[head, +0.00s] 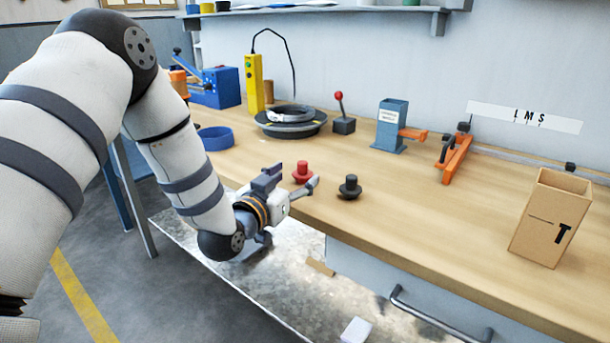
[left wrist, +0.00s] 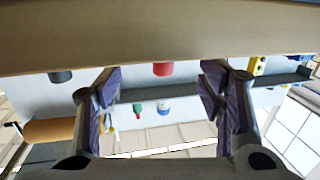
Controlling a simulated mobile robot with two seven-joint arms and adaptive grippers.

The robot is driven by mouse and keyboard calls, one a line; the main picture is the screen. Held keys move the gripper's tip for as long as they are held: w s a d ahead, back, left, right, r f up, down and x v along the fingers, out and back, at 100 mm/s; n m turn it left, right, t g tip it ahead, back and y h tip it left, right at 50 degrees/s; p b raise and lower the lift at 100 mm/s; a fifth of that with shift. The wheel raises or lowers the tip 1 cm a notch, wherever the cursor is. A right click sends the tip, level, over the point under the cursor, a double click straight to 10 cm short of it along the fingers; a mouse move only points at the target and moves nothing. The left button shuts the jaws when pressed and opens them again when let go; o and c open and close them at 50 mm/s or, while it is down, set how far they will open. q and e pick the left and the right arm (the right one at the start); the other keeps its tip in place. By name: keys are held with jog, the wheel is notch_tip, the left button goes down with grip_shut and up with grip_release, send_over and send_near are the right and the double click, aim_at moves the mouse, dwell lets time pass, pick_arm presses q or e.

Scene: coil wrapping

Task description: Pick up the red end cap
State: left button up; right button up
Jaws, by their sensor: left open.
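The red end cap (head: 302,173) stands upright near the front edge of the wooden bench in the head view. My left gripper (head: 291,180) is open and empty at the bench edge, just in front of the red cap. In the left wrist view, which looks upside down, the red cap (left wrist: 163,69) appears centred between the open fingers (left wrist: 163,88), beyond their tips and apart from them. A black end cap (head: 350,187) stands to the right of the red one; a dark cap (left wrist: 60,76) also shows in the left wrist view. My right gripper is not in view.
The bench (head: 420,225) is clear between the black cap and a cardboard box (head: 550,218) at right. Behind stand a coil on a turntable (head: 290,122), a red-knobbed lever (head: 343,123), a blue-grey holder (head: 390,127) and an orange clamp (head: 455,155). A blue ring (head: 216,138) lies left.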

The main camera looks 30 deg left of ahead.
aim_at(300, 168)
pick_arm(q)
jog(key=w, duration=0.2)
jog(key=w+a, duration=0.1)
jog(key=w, duration=0.2)
jog(key=shift+w+r, duration=0.1)
jog(key=shift+r, duration=0.1)
jog(key=c, duration=1.1)
jog(key=shift+c, duration=0.2)
